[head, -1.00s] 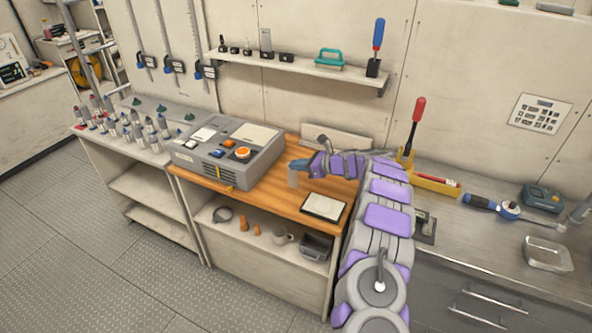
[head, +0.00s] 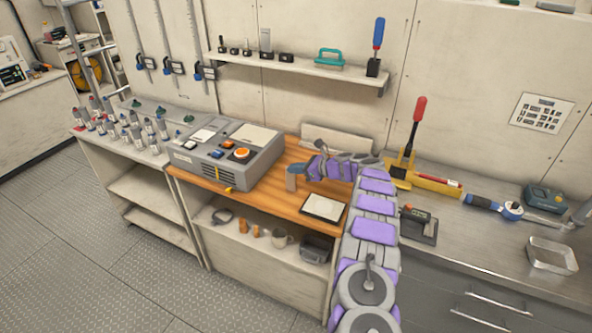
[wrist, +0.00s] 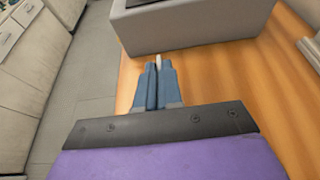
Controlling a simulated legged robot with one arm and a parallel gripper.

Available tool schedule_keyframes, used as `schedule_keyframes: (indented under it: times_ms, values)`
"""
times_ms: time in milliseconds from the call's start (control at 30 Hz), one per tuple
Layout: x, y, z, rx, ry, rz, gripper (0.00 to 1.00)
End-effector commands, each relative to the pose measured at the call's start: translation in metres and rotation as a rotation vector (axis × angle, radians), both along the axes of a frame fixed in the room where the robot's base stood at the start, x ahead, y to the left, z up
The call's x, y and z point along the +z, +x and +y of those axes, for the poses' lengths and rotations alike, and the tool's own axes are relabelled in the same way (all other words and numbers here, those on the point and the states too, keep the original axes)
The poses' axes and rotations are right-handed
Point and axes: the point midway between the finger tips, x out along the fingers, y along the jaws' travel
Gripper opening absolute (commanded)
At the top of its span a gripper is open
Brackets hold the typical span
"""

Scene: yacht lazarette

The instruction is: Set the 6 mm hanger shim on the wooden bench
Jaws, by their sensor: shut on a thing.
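The wooden bench (head: 290,206) stands in the middle of the head view, with its orange-brown top also in the wrist view (wrist: 215,95). My gripper (head: 294,169) is over the bench top, just right of the grey console. In the wrist view my gripper (wrist: 157,68) has its blue fingers closed together on a thin pale piece, the shim (wrist: 158,61). In the head view the shim (head: 291,183) shows as a small grey upright plate below the fingers. I cannot tell whether its lower edge touches the wood.
The grey console (head: 226,158) fills the bench's left part. A black-framed pale pad (head: 324,207) lies near the front right edge. A wall shelf (head: 300,68) with small tools hangs above. Bare wood lies between console and pad.

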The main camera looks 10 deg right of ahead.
Motion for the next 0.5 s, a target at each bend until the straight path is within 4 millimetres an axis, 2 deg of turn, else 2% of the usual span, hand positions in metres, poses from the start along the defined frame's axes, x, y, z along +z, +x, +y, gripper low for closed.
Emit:
schedule_keyframes:
  times_ms: [67, 100, 367, 500]
  values:
    - [-0.0006, 0.0, -0.0003, 0.0, 0.0, 0.0, 0.0]
    - [-0.0013, 0.0001, -0.0004, 0.0, 0.0, 0.0, 0.07]
    - [-0.0008, 0.0001, -0.0004, -0.001, 0.0, 0.0, 0.31]
    - [-0.0009, 0.0, -0.0005, 0.0, 0.0, 0.0, 0.31]
